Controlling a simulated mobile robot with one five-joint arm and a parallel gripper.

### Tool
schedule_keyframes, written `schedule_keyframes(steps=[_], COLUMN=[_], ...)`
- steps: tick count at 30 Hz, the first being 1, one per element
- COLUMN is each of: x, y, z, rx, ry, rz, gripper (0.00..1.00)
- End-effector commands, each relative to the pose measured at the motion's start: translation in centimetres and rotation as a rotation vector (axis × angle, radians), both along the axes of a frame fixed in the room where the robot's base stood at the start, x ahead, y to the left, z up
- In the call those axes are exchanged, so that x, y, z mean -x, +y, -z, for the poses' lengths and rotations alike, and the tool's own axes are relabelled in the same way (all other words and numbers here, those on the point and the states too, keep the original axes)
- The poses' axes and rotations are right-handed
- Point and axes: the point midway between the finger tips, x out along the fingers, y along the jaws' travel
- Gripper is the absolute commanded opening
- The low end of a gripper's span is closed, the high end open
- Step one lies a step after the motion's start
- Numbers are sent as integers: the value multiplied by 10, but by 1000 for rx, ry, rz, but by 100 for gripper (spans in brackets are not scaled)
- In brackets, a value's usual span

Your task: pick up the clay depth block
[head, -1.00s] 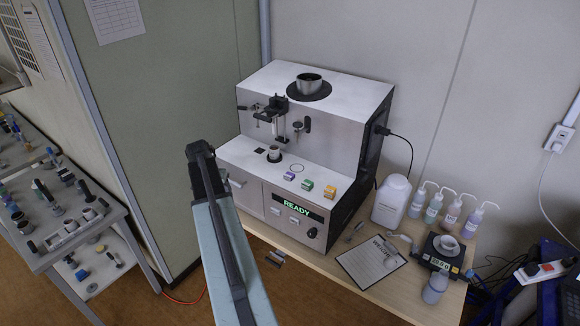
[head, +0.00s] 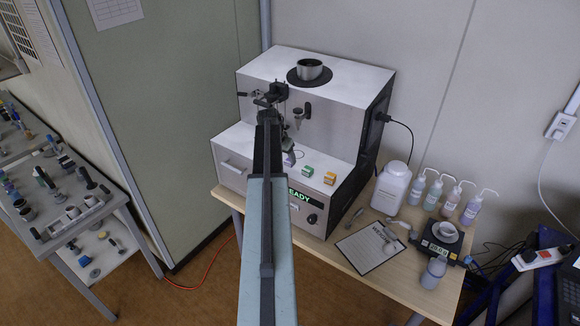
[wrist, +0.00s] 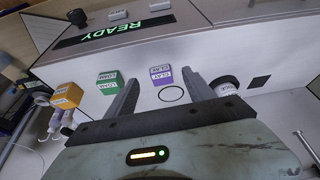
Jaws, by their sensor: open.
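The clay depth block (wrist: 162,76) is a small purple block with a white top lettered CLAY. It stands on the analyser's ledge, and in the head view (head: 289,159) my arm partly covers it. My gripper (wrist: 161,81) is open and empty, its two fingers spread either side of the clay block in the wrist picture. The fingers look short of the block; I cannot tell the exact gap. In the head view my arm reaches over the ledge and its fingertips are hard to make out.
A green LOAM block (wrist: 108,83) and an orange block (wrist: 66,96) stand in a row beside the clay block. A dark-capped cup (wrist: 225,86) is close by the right finger. The analyser's upright front (head: 325,128) rises behind the ledge.

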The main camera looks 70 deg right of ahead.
Motion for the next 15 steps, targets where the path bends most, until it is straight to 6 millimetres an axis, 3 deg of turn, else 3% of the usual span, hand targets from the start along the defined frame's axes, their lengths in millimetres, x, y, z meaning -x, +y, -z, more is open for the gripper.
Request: schedule_keyframes(steps=[1,5,13,15], x=[1,3,4,4], y=[-4,-13,-15,-15], z=[16,37,36,36], rx=[0,0,0,0], ry=[0,0,0,0], rz=[1,1,1,1], gripper=[62,62,62,45])
